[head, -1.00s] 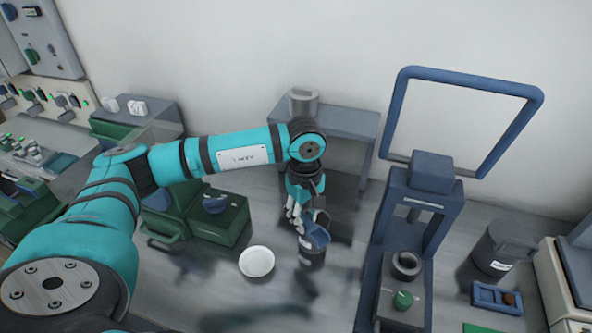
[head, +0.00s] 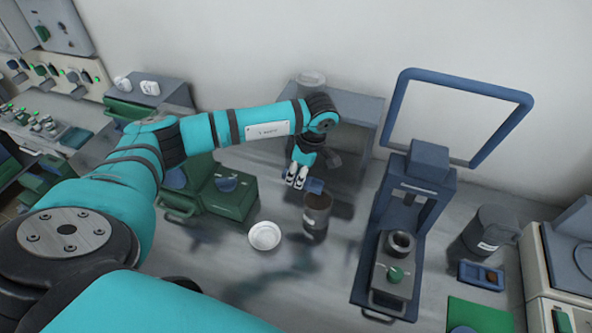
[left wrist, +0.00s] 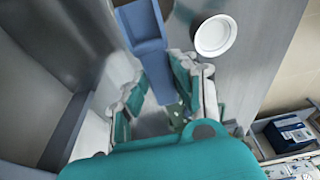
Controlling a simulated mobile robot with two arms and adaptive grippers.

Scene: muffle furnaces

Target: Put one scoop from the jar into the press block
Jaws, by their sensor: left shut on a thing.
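My left gripper (head: 297,180) is shut on a blue scoop (head: 316,186). In the left wrist view, the scoop (left wrist: 141,28) shows between the fingers (left wrist: 168,95), with its trough-like end pointing away. I cannot tell whether it carries any material. The dark open jar (head: 315,224) stands just below and right of the gripper in the head view, with brown inside its mouth. The scoop appears at or just behind the jar's rim. The press block (head: 400,243), a dark ring-shaped piece, sits on the blue press, right of the jar. My right gripper is not in view.
A white dish (head: 265,236) lies left of the jar. The blue press (head: 413,205) has a tall frame behind it. A grey shelf (head: 358,108) stands behind the jar. A dark canister (head: 484,232) and small blue tray (head: 480,275) are at right. Green boxes (head: 232,200) stand left.

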